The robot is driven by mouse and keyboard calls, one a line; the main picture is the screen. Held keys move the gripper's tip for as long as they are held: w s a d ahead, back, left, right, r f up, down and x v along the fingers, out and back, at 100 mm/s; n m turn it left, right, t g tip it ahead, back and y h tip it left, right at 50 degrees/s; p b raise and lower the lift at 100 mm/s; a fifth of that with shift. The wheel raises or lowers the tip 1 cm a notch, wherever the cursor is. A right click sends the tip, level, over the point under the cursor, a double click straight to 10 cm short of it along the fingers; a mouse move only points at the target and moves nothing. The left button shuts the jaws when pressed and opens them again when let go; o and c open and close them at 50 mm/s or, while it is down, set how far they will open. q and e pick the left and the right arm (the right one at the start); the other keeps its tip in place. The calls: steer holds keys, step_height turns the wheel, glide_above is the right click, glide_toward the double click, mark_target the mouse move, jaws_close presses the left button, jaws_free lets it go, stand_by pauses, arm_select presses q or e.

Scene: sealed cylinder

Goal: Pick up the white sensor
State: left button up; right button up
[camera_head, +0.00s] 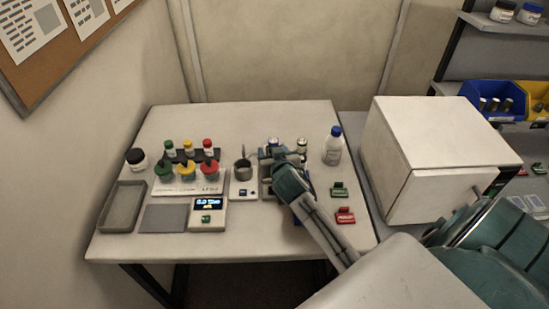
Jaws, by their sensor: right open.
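My right arm reaches in from the lower right over the table. My right gripper (271,155) is open at the back of the table, by a small grey holder (268,193) that the arm partly hides. A small white-and-silver capped piece (302,145) stands just right of the gripper, and another pale top (273,142) shows just behind it. Either may be the white sensor; I cannot tell which. Whether the fingers touch anything is hidden by the gripper. My left gripper is not in view.
Left of the gripper are a cup on a stand (242,170), coloured-cap bottles (187,170) and a display device (208,215). A grey tray (122,206) lies at left. Right are a blue-capped bottle (333,149), green (339,190) and red (345,215) blocks, and a large white box (435,160).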

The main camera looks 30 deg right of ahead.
steer(key=c, duration=1.1)
